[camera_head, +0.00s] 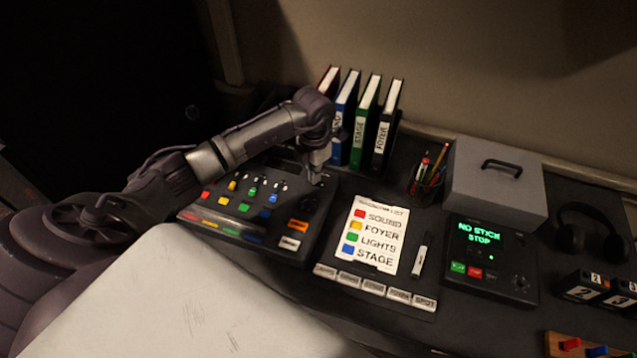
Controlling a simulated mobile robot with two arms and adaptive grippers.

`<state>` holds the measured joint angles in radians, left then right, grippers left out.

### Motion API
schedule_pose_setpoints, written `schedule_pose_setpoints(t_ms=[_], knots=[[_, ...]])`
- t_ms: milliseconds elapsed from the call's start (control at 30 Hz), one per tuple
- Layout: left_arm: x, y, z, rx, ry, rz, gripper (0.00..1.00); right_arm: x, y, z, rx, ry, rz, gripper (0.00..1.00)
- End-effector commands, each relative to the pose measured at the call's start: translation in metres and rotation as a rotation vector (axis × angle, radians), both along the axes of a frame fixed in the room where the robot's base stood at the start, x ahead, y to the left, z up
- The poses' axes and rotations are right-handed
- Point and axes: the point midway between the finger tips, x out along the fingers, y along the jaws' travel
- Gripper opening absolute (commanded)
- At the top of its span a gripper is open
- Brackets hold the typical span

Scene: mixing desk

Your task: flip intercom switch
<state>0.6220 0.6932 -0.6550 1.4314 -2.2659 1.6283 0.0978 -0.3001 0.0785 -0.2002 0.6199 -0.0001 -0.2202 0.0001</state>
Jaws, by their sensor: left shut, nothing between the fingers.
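The mixing console (262,205) lies on the desk at left centre, with rows of red, yellow, green and blue buttons and an orange and a white button at its lower right. My left arm reaches in over it from the left. My left gripper (317,180) points down, shut and empty, at the console's upper right corner, close to or touching its top. I cannot make out an intercom switch; the gripper and wrist cover part of that corner. My right gripper is not in view.
Binders (364,124) stand behind the gripper. A pen cup (426,187), a grey box (494,186) and a device reading "NO STICK STOP" (490,262) are to the right. A colour list (375,235) lies right of the console. Headphones (592,232) lie far right.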

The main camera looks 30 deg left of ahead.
Motion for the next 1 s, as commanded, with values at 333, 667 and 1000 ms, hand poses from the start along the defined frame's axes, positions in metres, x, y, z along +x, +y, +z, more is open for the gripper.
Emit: schedule_pose_setpoints(t_ms=[333, 667, 1000], knots=[[0.0, 0.0, -0.006, 0.0, 0.0, 0.0, 0.0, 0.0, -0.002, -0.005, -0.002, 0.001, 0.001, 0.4], [0.0, 0.0, -0.011, 0.0, 0.0, 0.0, 0.0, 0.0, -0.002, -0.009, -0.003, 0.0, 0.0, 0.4], [-0.001, 0.0, -0.011, 0.001, 0.003, 0.0, 0.0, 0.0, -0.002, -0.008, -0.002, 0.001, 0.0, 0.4]])
